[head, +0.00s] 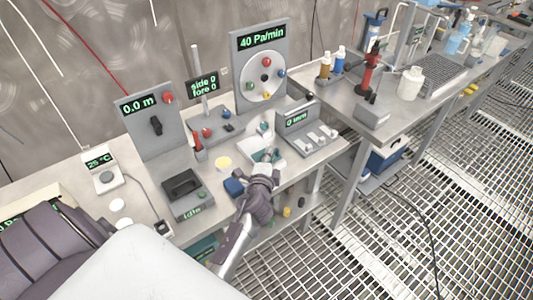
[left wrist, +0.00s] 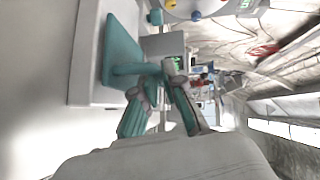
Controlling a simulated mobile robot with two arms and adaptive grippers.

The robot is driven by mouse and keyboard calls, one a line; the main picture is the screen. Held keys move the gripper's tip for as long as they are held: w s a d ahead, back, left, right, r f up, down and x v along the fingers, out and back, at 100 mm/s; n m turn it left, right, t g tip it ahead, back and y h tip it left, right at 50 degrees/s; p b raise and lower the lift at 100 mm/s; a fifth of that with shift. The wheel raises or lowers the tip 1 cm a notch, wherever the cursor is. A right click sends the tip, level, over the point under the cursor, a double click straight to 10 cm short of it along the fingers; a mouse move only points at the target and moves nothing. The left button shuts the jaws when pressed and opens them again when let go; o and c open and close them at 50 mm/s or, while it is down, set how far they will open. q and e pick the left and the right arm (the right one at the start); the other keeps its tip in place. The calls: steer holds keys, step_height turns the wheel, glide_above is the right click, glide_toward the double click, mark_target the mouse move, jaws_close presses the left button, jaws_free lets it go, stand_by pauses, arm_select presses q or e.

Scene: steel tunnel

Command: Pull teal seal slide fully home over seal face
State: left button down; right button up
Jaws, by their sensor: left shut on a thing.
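The teal seal slide (left wrist: 122,45) is a flat teal plate with a bar-like handle, lying on a pale block (left wrist: 84,60) in the left wrist view. My left gripper (left wrist: 164,82) is shut on the slide's handle. In the head view my left gripper (head: 266,158) reaches down to a pale tray-like fixture (head: 255,145) near the bench's front edge. The gripper hides most of the slide there. I cannot tell how much of the seal face is covered. My right gripper is not in view.
A "0 mm" display panel (head: 302,117) stands just right of the fixture. A dial panel reading "40 Pa/min" (head: 262,65) stands behind it. Grated floor (head: 390,230) is to the right.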

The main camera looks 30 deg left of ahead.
arm_select(q)
steer(key=c, duration=1.5)
jaws_free()
steer(key=shift+d+f, duration=0.15)
steer(key=shift+d, duration=0.05)
steer(key=shift+v, duration=3.8)
steer(key=shift+a, duration=0.1)
